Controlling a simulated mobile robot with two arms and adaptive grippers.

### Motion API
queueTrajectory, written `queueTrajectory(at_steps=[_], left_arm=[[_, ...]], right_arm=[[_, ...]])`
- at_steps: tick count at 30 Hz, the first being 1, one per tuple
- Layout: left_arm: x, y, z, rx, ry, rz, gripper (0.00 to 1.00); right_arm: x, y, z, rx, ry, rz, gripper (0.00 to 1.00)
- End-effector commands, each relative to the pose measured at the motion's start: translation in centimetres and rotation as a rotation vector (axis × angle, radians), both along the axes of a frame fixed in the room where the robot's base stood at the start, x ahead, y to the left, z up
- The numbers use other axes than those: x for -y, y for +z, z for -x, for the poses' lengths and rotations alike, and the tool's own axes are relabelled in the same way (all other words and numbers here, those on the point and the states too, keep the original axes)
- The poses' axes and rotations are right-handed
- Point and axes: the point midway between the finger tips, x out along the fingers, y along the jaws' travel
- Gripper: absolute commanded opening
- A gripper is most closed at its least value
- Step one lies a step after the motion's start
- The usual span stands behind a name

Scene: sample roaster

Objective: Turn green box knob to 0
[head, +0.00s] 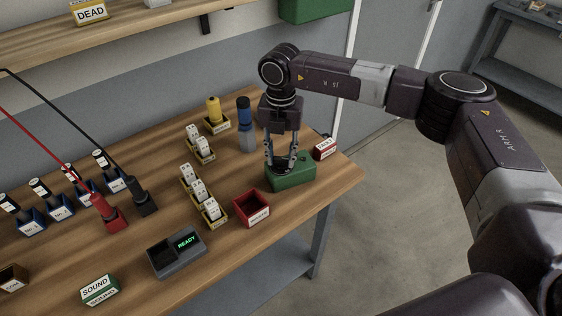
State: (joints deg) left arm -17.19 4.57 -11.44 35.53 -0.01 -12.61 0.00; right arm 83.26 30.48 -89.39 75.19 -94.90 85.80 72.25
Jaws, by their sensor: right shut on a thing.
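The green box (296,181) sits near the right end of the wooden table. My right gripper (281,166) points straight down over the top of the green box, with its fingers closed around the knob there. The fingers hide most of the knob, and its dial marking cannot be read. My left gripper is not in view.
A red open bin (251,208) stands just left of the green box, and a red labelled box (325,147) stands behind it to the right. A blue-topped bottle (245,124) stands close to my right gripper. A tester showing READY (176,252) lies in front. The table's right edge is near.

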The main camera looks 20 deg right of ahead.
Motion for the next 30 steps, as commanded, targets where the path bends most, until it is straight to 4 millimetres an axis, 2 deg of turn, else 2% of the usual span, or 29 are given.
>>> queueTrajectory(at_steps=[1,12,30], left_arm=[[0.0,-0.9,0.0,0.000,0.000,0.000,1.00],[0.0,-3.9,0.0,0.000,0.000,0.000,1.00],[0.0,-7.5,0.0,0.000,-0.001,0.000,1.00]], right_arm=[[0.0,-0.4,-0.1,0.002,0.044,-0.002,0.06],[0.0,-0.3,-0.1,0.001,0.395,-0.001,0.06],[0.0,-0.2,0.0,0.002,0.965,0.000,0.06]])
